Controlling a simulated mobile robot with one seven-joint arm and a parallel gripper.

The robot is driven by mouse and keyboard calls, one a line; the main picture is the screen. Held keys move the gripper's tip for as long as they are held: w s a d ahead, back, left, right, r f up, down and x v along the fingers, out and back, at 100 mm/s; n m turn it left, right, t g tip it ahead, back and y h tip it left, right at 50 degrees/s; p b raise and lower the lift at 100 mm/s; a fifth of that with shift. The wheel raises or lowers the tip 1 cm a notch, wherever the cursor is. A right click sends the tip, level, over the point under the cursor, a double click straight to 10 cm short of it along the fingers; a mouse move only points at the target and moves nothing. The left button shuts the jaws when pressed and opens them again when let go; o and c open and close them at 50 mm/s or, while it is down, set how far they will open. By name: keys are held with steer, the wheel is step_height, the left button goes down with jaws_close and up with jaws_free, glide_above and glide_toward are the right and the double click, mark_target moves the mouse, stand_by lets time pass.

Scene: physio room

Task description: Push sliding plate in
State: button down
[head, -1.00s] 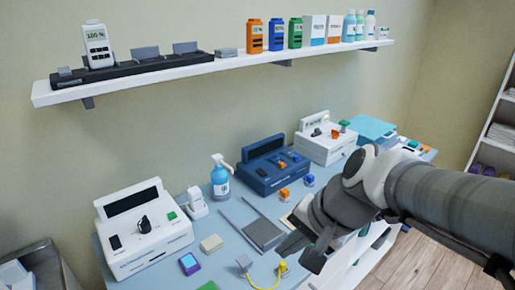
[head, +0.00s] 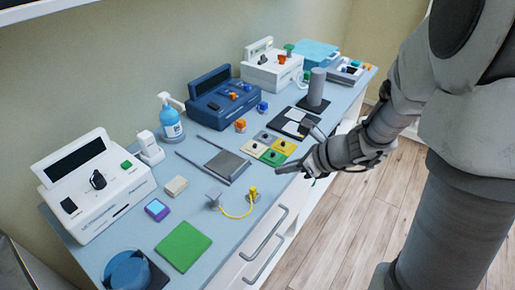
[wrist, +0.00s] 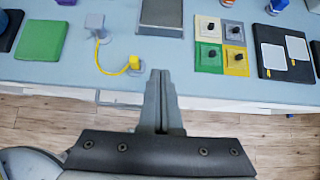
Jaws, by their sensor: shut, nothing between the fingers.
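The sliding plate (head: 228,165) is a dark grey square between two thin grey rails (head: 203,141) that run back across the blue-grey table top. It lies at the front end of the rails, near the table's front edge. In the wrist view the plate (wrist: 161,16) is partly cut off at the top, ahead of my fingers. My gripper (head: 279,171) is shut and empty. It is to the right of the plate in the head view and apart from it. In the wrist view my fingertips (wrist: 160,74) are together near the table's front edge, pointing towards the plate.
Left of the plate in the wrist view, a yellow cable (wrist: 108,68) joins two plugs. Right of it are coloured knob tiles (wrist: 220,44) and a black board with white cards (wrist: 284,52). A blue device (head: 222,105) and a pump bottle (head: 171,122) stand behind.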

mark_target(216, 157)
steer(key=b+x, duration=0.3)
steer(key=x, duration=0.7)
steer(key=shift+f, duration=0.2)
steer(key=shift+w+a+r, duration=0.2)
steer(key=shift+w+a, duration=0.6)
steer(key=shift+a, duration=0.25)
steer(key=shift+w+a+p, duration=0.3)
steer(key=shift+w+a, duration=0.15)
steer(key=shift+a, duration=0.1)
steer(key=w+a, duration=0.2)
steer(key=a, duration=0.1)
steer(key=w+a+p, duration=0.1)
steer(key=w+a, duration=0.2)
steer(key=a, duration=0.1)
steer(key=w+a+p, duration=0.1)
steer(key=w+a, duration=0.2)
steer(key=shift+a, duration=0.2)
steer(key=shift+w+a+r, duration=0.1)
steer(key=shift+r, duration=0.05)
